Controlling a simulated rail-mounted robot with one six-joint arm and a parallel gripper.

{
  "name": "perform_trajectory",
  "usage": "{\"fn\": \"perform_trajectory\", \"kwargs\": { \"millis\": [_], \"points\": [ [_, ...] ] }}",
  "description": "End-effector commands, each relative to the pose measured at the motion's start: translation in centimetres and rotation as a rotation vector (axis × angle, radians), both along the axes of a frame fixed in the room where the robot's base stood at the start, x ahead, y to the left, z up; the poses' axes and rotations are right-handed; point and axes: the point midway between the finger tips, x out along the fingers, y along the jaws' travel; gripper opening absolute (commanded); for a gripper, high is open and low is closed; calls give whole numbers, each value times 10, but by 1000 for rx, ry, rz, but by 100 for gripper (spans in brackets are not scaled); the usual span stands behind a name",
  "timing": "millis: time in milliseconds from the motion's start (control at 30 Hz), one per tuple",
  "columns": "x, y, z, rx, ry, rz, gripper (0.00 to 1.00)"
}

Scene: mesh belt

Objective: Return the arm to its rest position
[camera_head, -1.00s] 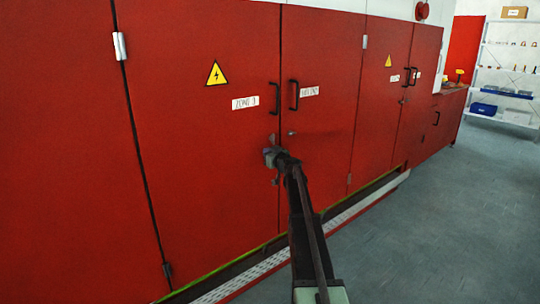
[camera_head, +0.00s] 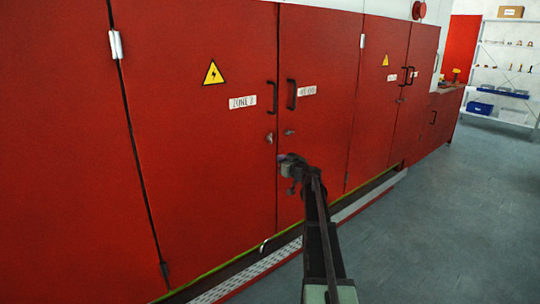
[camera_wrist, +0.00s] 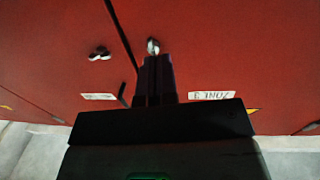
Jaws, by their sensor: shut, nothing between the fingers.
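My gripper (camera_head: 287,163) is shut and empty, in front of the red double doors, just below their two silver lock fittings. The left fitting (camera_head: 269,138) and the right fitting (camera_head: 289,132) sit either side of the seam. In the wrist view my gripper's dark fingers (camera_wrist: 154,68) are together. The left fitting (camera_wrist: 152,46) shows just past their tips, and the right one (camera_wrist: 98,53) is to the left. I cannot tell the exact gap to the door. My arm stretches up from the bottom of the head view.
Black handles (camera_head: 291,95) stick out above the fittings. A perforated metal step (camera_head: 260,268) runs along the cabinet foot. A small pale curved thing (camera_head: 264,245) shows near the door bottom. Grey floor (camera_head: 440,230) is open at right; a white shelf (camera_head: 505,70) stands behind.

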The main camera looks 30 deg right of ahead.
Motion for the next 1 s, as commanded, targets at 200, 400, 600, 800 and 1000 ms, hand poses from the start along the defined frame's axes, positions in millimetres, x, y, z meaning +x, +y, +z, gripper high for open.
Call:
{"fn": "perform_trajectory", "kwargs": {
  "millis": [200, 400, 600, 800, 1000],
  "points": [
    [-32, -3, -1, -1, 1, 0, 0],
    [-34, -3, -1, -2, 1, 0, 0],
    [-35, 7, -5, 145, 26, 51, 0],
    [-100, 125, -64, 427, 531, 227, 0],
    [-212, 286, -99, 470, 1211, 112, 0]
  ]
}}
